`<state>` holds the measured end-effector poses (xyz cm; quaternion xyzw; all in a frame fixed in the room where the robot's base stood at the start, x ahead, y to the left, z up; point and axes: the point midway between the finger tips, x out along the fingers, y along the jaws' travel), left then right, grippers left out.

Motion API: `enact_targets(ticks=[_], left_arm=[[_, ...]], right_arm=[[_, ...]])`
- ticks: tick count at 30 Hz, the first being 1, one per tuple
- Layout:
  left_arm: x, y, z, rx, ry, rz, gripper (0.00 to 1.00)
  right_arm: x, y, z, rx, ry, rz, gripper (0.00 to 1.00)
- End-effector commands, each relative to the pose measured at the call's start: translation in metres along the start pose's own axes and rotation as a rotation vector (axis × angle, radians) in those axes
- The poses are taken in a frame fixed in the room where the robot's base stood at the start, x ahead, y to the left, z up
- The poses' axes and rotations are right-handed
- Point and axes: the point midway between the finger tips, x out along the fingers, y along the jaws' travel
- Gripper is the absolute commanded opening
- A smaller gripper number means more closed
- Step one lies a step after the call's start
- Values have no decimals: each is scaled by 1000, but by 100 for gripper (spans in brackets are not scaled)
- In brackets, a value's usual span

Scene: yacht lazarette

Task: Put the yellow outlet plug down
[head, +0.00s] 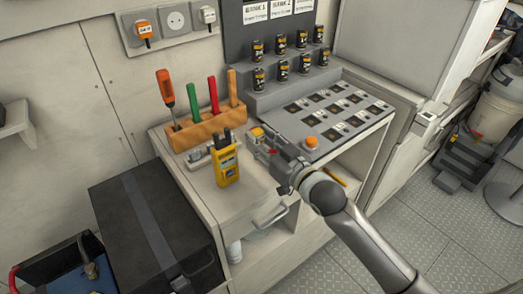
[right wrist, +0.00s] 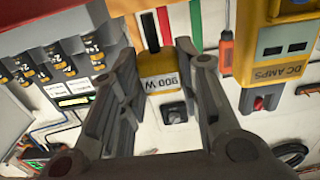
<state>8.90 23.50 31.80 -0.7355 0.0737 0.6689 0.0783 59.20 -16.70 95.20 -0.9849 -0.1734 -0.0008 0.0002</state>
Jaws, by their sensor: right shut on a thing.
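The yellow outlet plug (head: 257,134) is at the tip of my right gripper (head: 260,143), above the grey-white cabinet top and just right of the yellow meter. In the right wrist view the plug (right wrist: 158,84) has an upside-down "900 W" label and sits between the two dark fingers. My right gripper (right wrist: 163,85) is shut on it. The fingers partly hide the plug's sides in the head view. I cannot tell from these frames whether its underside touches anything. My left gripper is in neither view.
A yellow meter (head: 226,164) stands on the cabinet top (head: 205,183). Behind it is a wooden rack (head: 203,130) with a screwdriver and colored-handled tools. Black cylinders (head: 257,78) stand on steps behind.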

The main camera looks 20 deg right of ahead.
Motion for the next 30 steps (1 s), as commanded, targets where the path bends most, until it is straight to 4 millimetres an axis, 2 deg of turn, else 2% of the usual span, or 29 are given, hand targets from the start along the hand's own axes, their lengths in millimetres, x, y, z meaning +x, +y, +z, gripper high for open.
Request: enact_targets(ticks=[4, 8, 30], left_arm=[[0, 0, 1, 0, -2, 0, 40], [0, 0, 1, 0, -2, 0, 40], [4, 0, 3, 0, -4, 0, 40]], right_arm=[[2, 2, 23, 2, -5, 1, 0], [2, 2, 34, 1, -2, 1, 0], [2, 2, 48, 1, -4, 0, 0]])
